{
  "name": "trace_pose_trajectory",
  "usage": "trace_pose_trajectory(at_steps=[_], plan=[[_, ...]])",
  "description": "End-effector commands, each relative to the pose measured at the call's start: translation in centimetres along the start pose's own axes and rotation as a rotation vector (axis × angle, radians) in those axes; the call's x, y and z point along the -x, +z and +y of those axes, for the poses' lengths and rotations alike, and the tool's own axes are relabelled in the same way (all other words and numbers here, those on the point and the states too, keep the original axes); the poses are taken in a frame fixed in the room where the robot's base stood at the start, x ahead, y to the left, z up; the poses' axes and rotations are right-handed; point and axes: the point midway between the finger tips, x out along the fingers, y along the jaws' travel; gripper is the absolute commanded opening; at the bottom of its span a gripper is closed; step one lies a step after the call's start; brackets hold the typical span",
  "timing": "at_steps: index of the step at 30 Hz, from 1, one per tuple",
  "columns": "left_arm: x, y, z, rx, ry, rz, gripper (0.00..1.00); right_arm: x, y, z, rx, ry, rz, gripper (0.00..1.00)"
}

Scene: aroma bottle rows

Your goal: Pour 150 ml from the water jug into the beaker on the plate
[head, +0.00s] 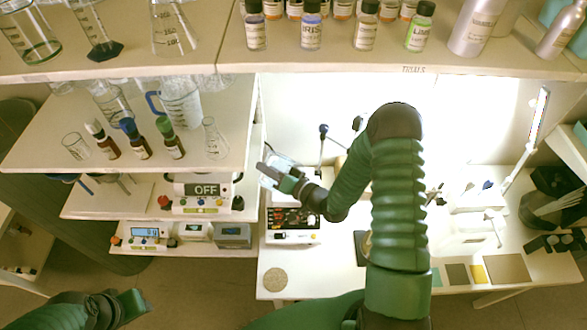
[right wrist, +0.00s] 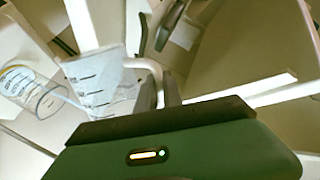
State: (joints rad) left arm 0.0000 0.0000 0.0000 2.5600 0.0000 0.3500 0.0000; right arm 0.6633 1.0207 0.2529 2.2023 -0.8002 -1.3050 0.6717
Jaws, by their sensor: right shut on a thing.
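My right gripper (head: 289,183) is shut on a clear jug (head: 276,169), held up in front of the shelves' right end. In the right wrist view the jug (right wrist: 95,82) has dark graduation marks, and its pale handle is at my dark fingers (right wrist: 162,88). I cannot tell whether that streak is water. The beaker and its plate are not clear in the head view. My left gripper (head: 130,305) is low at the left, away from everything.
A device reading OFF (head: 202,190) and a scale (head: 149,232) stand on the left shelves. Dropper bottles (head: 139,139) and a blue-handled jug (head: 181,103) stand above. Equipment fills the bench beneath my right gripper. A round cork mat (head: 275,279) lies at the bench front.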

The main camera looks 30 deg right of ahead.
Motion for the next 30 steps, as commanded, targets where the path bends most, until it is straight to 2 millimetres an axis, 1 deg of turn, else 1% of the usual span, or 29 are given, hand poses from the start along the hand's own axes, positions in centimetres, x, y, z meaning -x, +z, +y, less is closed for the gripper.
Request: trace_pose_trajectory(at_steps=[17, 30], plan=[[0.46, -0.11, 0.0, 0.0, 0.0, 0.0, 0.36, 0.02, -0.46, -0.29, -0.025, -0.003, -0.004, 0.0], [0.43, -0.1, 0.0, 0.0, 0.0, 0.0, 0.36, 0.0, -0.45, -0.23, -0.028, -0.003, -0.005, 0.0]])
